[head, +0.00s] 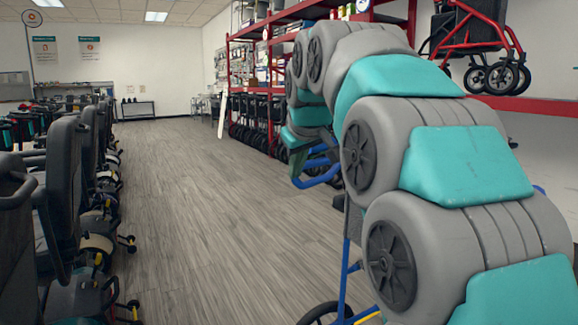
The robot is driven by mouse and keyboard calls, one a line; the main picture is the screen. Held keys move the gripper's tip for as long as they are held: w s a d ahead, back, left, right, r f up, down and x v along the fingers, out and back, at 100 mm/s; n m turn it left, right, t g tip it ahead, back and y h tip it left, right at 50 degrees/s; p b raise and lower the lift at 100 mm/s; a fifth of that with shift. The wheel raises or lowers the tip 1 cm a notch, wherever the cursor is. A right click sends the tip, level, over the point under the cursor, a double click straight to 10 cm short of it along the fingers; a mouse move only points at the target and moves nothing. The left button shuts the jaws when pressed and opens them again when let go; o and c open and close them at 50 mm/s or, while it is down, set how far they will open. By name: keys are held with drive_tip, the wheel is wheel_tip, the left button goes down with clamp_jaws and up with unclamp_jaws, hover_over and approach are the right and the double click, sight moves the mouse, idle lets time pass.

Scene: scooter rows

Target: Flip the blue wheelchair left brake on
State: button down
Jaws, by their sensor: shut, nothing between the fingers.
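The blue wheelchair stands behind my arm at centre right in the head view. Its blue frame (344,275) shows below the arm, with a bent blue tube (322,178) at its left. Part of a dark wheel shows at the bottom edge. My grey and teal arm hides most of the chair, and I cannot make out the left brake lever. My gripper (297,160) hangs at the far end of the arm, pointing down close to the bent blue tube. It looks shut and empty; I cannot tell whether it touches the chair.
A row of dark scooters (65,190) lines the left side. Wide grey wood floor (190,215) lies clear between. A red shelf rack (270,60) with folded wheelchairs below stands at the back right.

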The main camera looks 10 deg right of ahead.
drive_tip(key=w+r+n+t+b, duration=0.1)
drive_tip(key=w+r+t, duration=0.1)
drive_tip(key=w+r, duration=0.4)
wheel_tip(320, 180, up, 2)
drive_tip(key=shift+a+r+t, duration=0.1)
drive_tip(key=shift+a+t, duration=0.05)
drive_tip(key=shift+t, duration=0.15)
hover_over(294, 183)
wheel_tip(294, 183, down, 10)
drive_tip(key=shift+s+a+r+b, duration=0.15)
drive_tip(key=shift+a+b, duration=0.25)
drive_tip(key=shift+b, duration=0.05)
idle(0.3)
drive_tip(key=f+h+b, duration=0.1)
drive_tip(key=f, duration=0.1)
drive_tip(key=f+n+b, duration=0.1)
drive_tip(key=f, duration=0.1)
drive_tip(key=f+n+t+h+b, duration=0.1)
drive_tip(key=f, duration=0.1)
drive_tip(key=shift+d+f+h, duration=0.2)
drive_tip(key=shift+d+h, duration=0.1)
drive_tip(key=shift+d, duration=0.1)
drive_tip(key=shift+w+d+f+n+t+h+b, duration=0.15)
drive_tip(key=shift+f+n+t+h+b, duration=0.1)
drive_tip(key=shift+f, duration=0.2)
drive_tip(key=shift+w+d+f+n+t+h+b, duration=0.15)
drive_tip(key=shift+f+t, duration=0.1)
drive_tip(key=shift+f, duration=0.15)
